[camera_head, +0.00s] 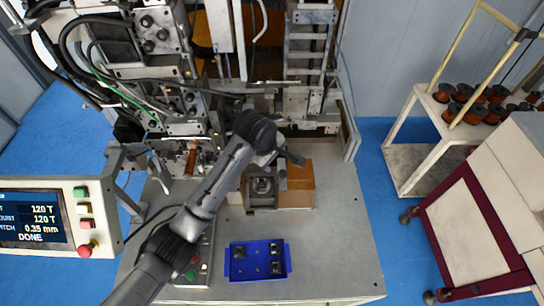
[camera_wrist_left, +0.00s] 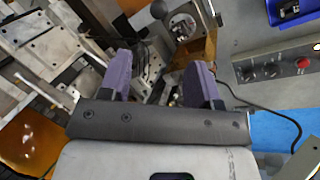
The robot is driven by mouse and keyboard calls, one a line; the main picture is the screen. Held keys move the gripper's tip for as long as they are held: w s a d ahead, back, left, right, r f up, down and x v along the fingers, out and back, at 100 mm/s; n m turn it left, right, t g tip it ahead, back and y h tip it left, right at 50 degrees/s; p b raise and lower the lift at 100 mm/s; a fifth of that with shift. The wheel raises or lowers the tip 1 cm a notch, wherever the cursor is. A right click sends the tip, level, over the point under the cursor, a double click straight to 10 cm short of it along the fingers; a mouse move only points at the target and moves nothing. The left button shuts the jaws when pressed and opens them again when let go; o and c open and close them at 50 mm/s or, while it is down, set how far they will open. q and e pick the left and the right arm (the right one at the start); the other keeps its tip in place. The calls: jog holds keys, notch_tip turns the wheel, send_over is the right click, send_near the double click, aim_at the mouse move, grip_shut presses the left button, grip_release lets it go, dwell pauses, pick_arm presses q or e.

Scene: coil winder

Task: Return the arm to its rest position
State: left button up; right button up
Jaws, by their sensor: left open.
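My left arm (camera_head: 212,188) comes in from the lower left and reaches over the front of the coil winder (camera_head: 172,75). Its gripper (camera_head: 284,160) is near an orange-brown block (camera_head: 300,180) and a grey fixture (camera_head: 262,187) on the machine table. In the left wrist view the two purple-grey fingers (camera_wrist_left: 160,82) stand wide apart, with nothing held between them. Machine parts show beyond them. My right gripper is in neither view.
A blue tray (camera_head: 234,270) with several small dark parts lies at the table front. A control panel (camera_head: 97,218) reads DONE. A button box (camera_head: 204,270) lies partly under my arm. A cart (camera_head: 408,150) with several copper spools stands right. The table's right side is clear.

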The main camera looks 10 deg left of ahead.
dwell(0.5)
pick_arm(q)
notch_tip(320, 180, up, 12)
jog(key=m+t, duration=0.6)
jog(key=m, duration=0.8)
jog(key=s+a+r+m+t, duration=0.2)
jog(key=s+a+r, duration=0.1)
jog(key=s+a, duration=0.1)
jog(key=s+a+f+n+g+p, duration=0.1)
jog(key=s+a+f+g, duration=0.1)
jog(key=s+f, duration=0.6)
jog(key=s+a+f+g+y+p, duration=0.1)
jog(key=s+a+f+g+p, duration=0.1)
jog(key=s+f, duration=0.7)
jog(key=s+a+f+n+g+p, duration=0.1)
jog(key=s+f, duration=0.7)
jog(key=s, duration=1.1)
jog(key=a+g+p, duration=0.1)
jog(key=a+g, duration=0.1)
jog(key=a, duration=0.1)
jog(key=shift+a+f+n+g+y, duration=0.2)
jog(key=shift+a+n+g+y, duration=0.1)
jog(key=shift+y, duration=0.1)
